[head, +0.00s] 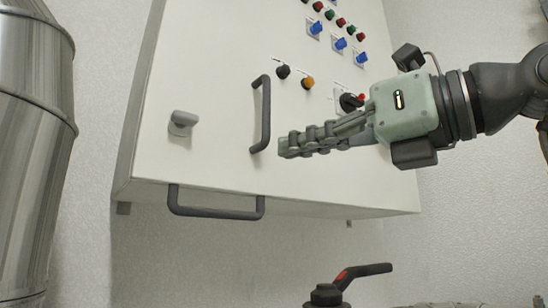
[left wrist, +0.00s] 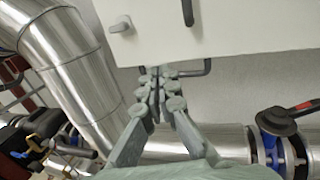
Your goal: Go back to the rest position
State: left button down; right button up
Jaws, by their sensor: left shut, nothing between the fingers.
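My left gripper (head: 286,147) is in front of the white cabinet (head: 215,80) in the head view, its fingers pointing left and its arm at the right edge. Its fingers are shut with nothing between them. The fingertips appear close to the dark vertical handle (head: 265,115) in the picture; I cannot tell the gap in depth. In the left wrist view the closed fingers (left wrist: 158,76) point up towards the lower edge of the cabinet (left wrist: 230,30) and overlap its bottom handle (left wrist: 195,70). My right gripper is in neither view.
The cabinet carries a grey latch (head: 182,121), a bottom handle (head: 216,212) and several knobs and buttons. A large metal pipe (head: 35,130) stands at the left. A dark valve lever (head: 350,277) is below the cabinet. Bare wall shows below the cabinet.

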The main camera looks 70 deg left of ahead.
pick_arm(q)
jog(key=shift+w+d, duration=0.15)
jog(key=shift+d, duration=0.65)
